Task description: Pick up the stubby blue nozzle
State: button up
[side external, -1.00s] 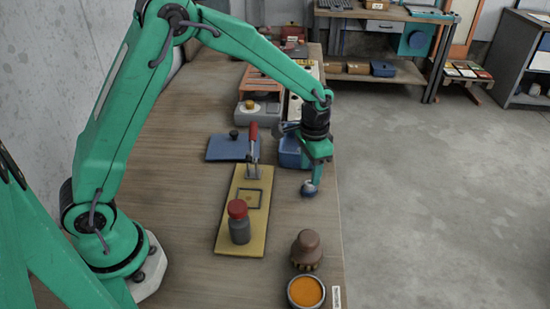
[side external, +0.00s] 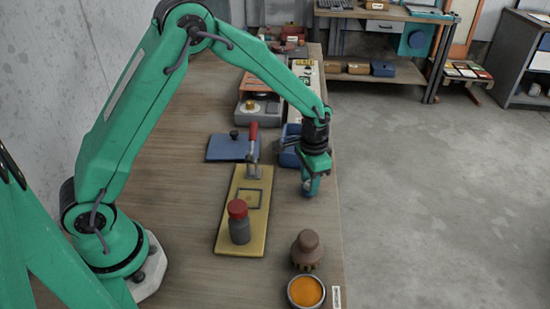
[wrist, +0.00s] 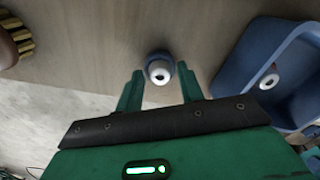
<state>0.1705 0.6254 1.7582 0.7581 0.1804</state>
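The stubby blue nozzle (wrist: 159,70) stands on the wooden table, a blue body with a white top and a dark hole, seen from above in the wrist view. My gripper (wrist: 160,76) is open, with one green finger on each side of the nozzle and gaps between. In the side view the gripper (side external: 312,186) points down over the nozzle (side external: 306,187), which is mostly hidden by the fingers there.
A blue bin (side external: 288,158) stands close behind my gripper; the wrist view shows a white ringed piece (wrist: 271,78) inside. A yellow board (side external: 228,240) carries a red-capped grey bottle (side external: 239,222) and a clamp. A brown piece (side external: 306,250) and an orange-filled bowl (side external: 306,291) stand nearer.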

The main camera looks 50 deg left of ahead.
grip_shut()
jog(key=shift+r, duration=0.1)
jog(key=shift+r, duration=0.6)
jog(key=r, duration=0.3)
jog(key=shift+s+d+r, duration=0.1)
jog(key=shift+s+d, duration=0.15)
jog(key=shift+d, duration=0.1)
jog(key=s+d+r, duration=0.6)
jog(key=s+d, duration=0.1)
jog(key=d, duration=0.1)
jog(key=shift+r, duration=0.2)
